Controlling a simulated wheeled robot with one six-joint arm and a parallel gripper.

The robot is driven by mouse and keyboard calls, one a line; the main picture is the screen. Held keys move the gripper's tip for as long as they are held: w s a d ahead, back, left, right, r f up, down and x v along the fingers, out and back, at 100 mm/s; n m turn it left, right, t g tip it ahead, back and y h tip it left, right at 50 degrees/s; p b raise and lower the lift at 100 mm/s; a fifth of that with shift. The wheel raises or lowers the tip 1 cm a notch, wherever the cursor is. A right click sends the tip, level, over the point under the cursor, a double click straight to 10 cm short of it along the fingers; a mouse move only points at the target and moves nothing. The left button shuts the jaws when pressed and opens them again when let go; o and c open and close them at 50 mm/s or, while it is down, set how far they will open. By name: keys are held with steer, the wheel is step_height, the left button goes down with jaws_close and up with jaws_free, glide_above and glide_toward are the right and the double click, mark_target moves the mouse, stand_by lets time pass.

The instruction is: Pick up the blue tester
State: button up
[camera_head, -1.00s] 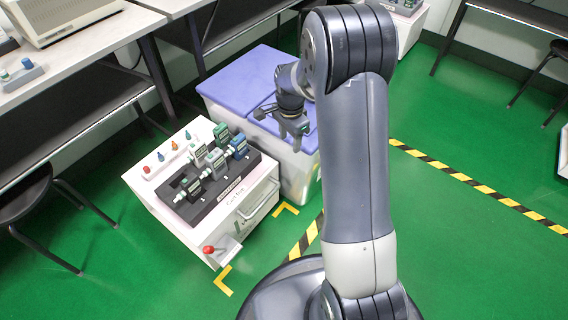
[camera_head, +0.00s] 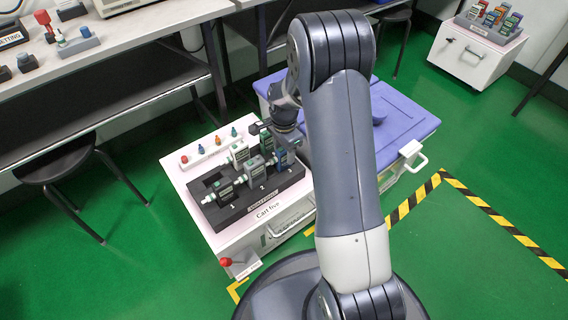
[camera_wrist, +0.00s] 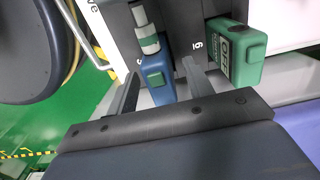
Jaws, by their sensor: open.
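The blue tester (camera_wrist: 155,78) has a white-and-green knob on its end and stands in the black rack. In the wrist view it is between the two fingers of my open gripper (camera_wrist: 161,68), with no clear contact. In the head view my gripper (camera_head: 284,146) is over the right end of the black rack (camera_head: 240,209) and hides most of the blue tester. A green tester (camera_wrist: 237,52) is just outside the right finger. It also shows behind my gripper in the head view (camera_head: 264,134).
The rack sits on a white cart (camera_head: 283,219). A bin with a purple lid (camera_head: 405,125) stands close on the right. A black stool (camera_head: 60,160) is at the left.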

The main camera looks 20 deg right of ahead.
step_height(320, 180, down, 2)
steer(key=shift+f, duration=0.1)
steer(key=shift+c, duration=0.6)
jaws_close()
